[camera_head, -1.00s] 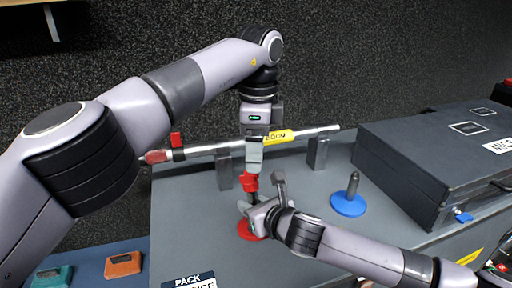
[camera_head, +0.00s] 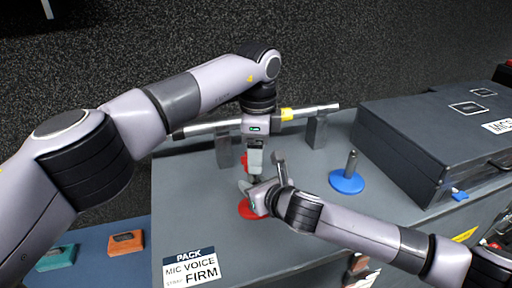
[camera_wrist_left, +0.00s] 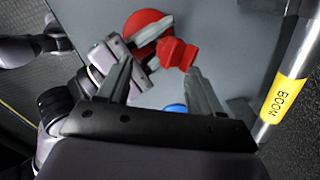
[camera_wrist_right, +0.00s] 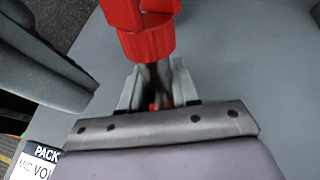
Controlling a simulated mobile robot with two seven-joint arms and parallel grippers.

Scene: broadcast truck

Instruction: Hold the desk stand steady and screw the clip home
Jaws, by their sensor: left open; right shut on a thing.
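The red desk stand's round base (camera_head: 247,210) rests on the grey table top. My right gripper (camera_wrist_right: 157,85) is shut on its dark stem (camera_wrist_right: 158,72), low above the base; it also shows in the head view (camera_head: 252,190). The red clip (camera_wrist_right: 147,38) sits at the top of the stem, and shows in the left wrist view (camera_wrist_left: 178,53). My left gripper (camera_wrist_left: 165,72) points down over the stand, open, with the clip between its fingers, nearer the right one in that view. Whether a finger touches it I cannot tell. In the head view the left fingers partly hide the clip.
A boom pole (camera_head: 325,107) lies across grey supports (camera_head: 317,130) behind the stand. A blue stand (camera_head: 347,181) is to the right, beside a large dark case (camera_head: 430,140). A printed card (camera_head: 190,268) lies at the front left. Teal and orange items (camera_head: 126,242) are at lower left.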

